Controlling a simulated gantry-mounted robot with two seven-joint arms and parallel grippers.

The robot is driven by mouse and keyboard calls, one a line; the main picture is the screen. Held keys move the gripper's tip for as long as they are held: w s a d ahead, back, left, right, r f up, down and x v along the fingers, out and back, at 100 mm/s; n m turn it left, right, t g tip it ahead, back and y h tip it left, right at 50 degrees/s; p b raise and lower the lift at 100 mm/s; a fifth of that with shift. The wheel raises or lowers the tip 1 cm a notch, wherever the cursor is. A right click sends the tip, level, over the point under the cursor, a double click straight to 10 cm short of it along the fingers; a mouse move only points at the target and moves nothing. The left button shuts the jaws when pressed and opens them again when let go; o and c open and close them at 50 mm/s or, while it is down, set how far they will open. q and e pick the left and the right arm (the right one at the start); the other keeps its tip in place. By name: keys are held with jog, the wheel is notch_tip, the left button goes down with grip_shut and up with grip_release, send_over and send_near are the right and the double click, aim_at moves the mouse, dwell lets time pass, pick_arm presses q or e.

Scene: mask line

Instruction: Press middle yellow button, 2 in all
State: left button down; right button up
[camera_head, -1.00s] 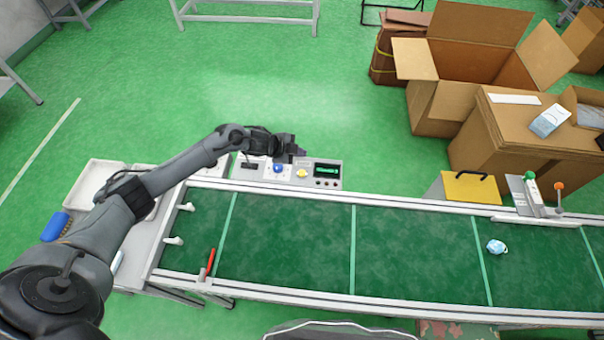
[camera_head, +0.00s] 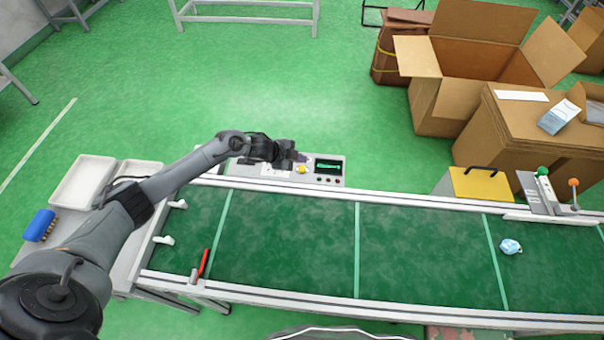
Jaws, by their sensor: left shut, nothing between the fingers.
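The control panel (camera_head: 311,178) stands at the far edge of the conveyor, with a small green-lit display (camera_head: 328,166) at its right end. The yellow button (camera_head: 302,169) shows on the panel just left of the display. My left gripper (camera_head: 299,157) is shut and empty, over the panel right by the yellow button. I cannot tell whether its tip touches the button. The blue button is hidden behind my left gripper. My right gripper is not in view.
The green conveyor belt (camera_head: 285,240) runs across the front, with a light-blue mask bundle (camera_head: 510,246) on its right part. White trays (camera_head: 84,183) and a blue brush (camera_head: 40,225) lie at left. Cardboard boxes (camera_head: 435,107) stand at back right; the floor behind the panel is free.

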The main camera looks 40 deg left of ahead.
aim_at(300, 170)
pick_arm(q)
notch_tip(300, 170, down, 2)
jog(key=shift+f+b, duration=0.1)
jog(key=shift+b, duration=0.3)
dwell(0.6)
dwell(0.8)
jog(key=shift+f, duration=0.15)
dwell(0.3)
jog(key=shift+f, duration=0.3)
